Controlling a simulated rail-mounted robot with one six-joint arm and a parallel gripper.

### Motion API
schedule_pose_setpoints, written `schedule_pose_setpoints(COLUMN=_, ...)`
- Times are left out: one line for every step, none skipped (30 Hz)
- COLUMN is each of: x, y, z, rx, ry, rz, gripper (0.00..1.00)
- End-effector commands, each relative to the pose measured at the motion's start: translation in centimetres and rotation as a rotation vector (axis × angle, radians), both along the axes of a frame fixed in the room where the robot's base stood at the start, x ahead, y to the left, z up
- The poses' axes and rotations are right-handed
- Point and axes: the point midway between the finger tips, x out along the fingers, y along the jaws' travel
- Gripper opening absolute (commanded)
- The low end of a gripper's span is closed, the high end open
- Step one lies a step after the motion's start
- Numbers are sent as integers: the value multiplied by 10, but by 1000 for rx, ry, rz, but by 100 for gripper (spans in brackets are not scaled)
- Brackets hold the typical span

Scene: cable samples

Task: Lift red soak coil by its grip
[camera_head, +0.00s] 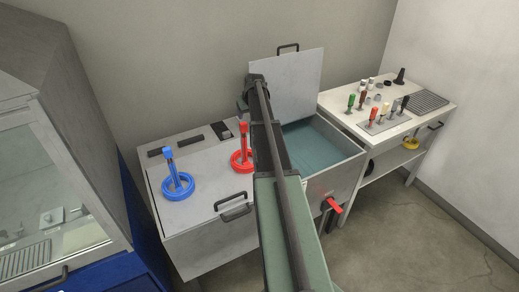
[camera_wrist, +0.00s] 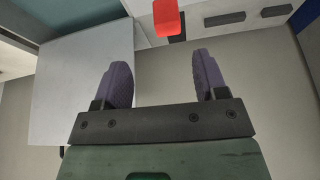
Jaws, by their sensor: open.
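The red soak coil (camera_head: 241,167) lies on the closed left lid of the bench, partly hidden behind my arm. Its upright red grip (camera_head: 243,133) rises from it. In the wrist view the red end of the grip (camera_wrist: 167,16) shows at the top edge, beyond my fingertips and roughly in line with the gap between them. My gripper (camera_wrist: 161,62) is open, with two purple fingers apart and nothing between them. In the head view the gripper is mostly hidden by my arm.
A blue coil (camera_head: 178,188) with an upright grip stands left on the same lid. A raised lid (camera_head: 300,82) stands behind the open teal bath (camera_head: 318,145). A red valve handle (camera_head: 333,205) juts from the front. A side table (camera_head: 340,103) holds several coloured handles.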

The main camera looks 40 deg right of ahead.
Motion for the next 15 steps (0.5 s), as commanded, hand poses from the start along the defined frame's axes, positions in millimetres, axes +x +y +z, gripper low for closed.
schedule_pose_setpoints(x=0, y=0, z=-1, rx=0, ry=0, rz=0, gripper=66)
schedule_pose_setpoints(x=0, y=0, z=-3, rx=0, ry=0, rz=1, gripper=66)
schedule_pose_setpoints(x=1, y=0, z=-7, rx=0, ry=0, rz=1, gripper=66)
schedule_pose_setpoints(x=2, y=0, z=-12, rx=0, ry=0, rz=1, gripper=66)
schedule_pose_setpoints(x=4, y=0, z=-17, rx=0, ry=0, rz=1, gripper=66)
schedule_pose_setpoints(x=7, y=-1, z=-25, rx=0, ry=0, rz=1, gripper=66)
schedule_pose_setpoints(x=9, y=-2, z=-32, rx=0, ry=0, rz=1, gripper=66)
schedule_pose_setpoints(x=12, y=-2, z=-39, rx=0, ry=0, rz=1, gripper=66)
schedule_pose_setpoints(x=15, y=-3, z=-48, rx=0, ry=0, rz=1, gripper=66)
schedule_pose_setpoints(x=17, y=-4, z=-53, rx=0, ry=0, rz=0, gripper=66)
schedule_pose_setpoints(x=19, y=-4, z=-56, rx=0, ry=1, rz=0, gripper=66)
schedule_pose_setpoints(x=20, y=-4, z=-58, rx=0, ry=1, rz=0, gripper=66)
schedule_pose_setpoints(x=21, y=-4, z=-58, rx=0, ry=1, rz=0, gripper=66)
schedule_pose_setpoints(x=21, y=-4, z=-57, rx=0, ry=1, rz=0, gripper=66)
schedule_pose_setpoints(x=21, y=-4, z=-56, rx=0, ry=1, rz=0, gripper=66)
